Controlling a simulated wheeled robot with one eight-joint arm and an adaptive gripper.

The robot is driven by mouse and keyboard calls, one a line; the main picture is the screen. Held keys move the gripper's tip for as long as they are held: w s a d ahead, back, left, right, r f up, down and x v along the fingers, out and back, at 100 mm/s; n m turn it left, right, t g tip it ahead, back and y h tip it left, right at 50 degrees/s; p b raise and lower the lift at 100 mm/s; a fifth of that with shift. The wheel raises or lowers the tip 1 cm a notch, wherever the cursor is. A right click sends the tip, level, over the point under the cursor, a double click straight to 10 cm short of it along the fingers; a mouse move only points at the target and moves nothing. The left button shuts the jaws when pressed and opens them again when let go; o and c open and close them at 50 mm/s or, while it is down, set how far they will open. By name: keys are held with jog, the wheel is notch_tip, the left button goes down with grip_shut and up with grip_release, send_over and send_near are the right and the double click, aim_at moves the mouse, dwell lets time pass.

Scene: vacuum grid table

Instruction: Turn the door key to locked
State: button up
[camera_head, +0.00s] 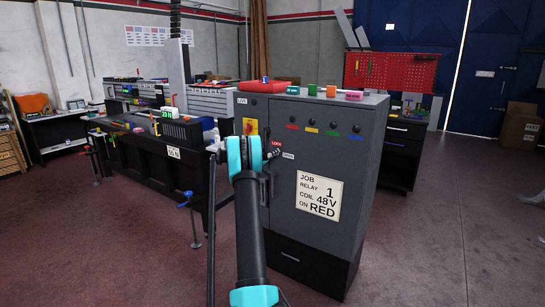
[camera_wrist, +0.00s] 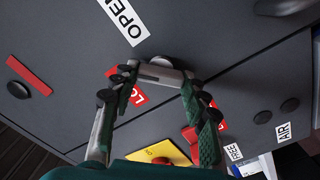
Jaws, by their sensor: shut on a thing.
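The door key (camera_wrist: 155,73) shows in the wrist view as a pale grey bar on the dark cabinet door, lying roughly level across the picture. My gripper (camera_wrist: 158,88) is around it, a finger at each end, shut on it. The white OPEN label (camera_wrist: 122,20) is above the key; the red LOCK label (camera_wrist: 132,92) is below it, partly covered by a finger. In the head view my gripper (camera_head: 264,152) is at the grey cabinet (camera_head: 330,135) and mostly hides the key. I cannot tell which label the key points to.
A yellow switch plate (camera_head: 250,126) is close above my gripper. A red tray (camera_head: 263,86) and small coloured blocks stand on top. A dark workbench (camera_head: 150,155) stands to the left.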

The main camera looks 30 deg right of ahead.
jog(key=shift+w+f+n, duration=0.1)
jog(key=shift+n, duration=4.5)
jog(key=o, duration=1.2)
jog(key=shift+c, duration=0.2)
jog(key=shift+a, duration=0.15)
jog(key=v, duration=1.1)
jog(key=shift+a, duration=0.4)
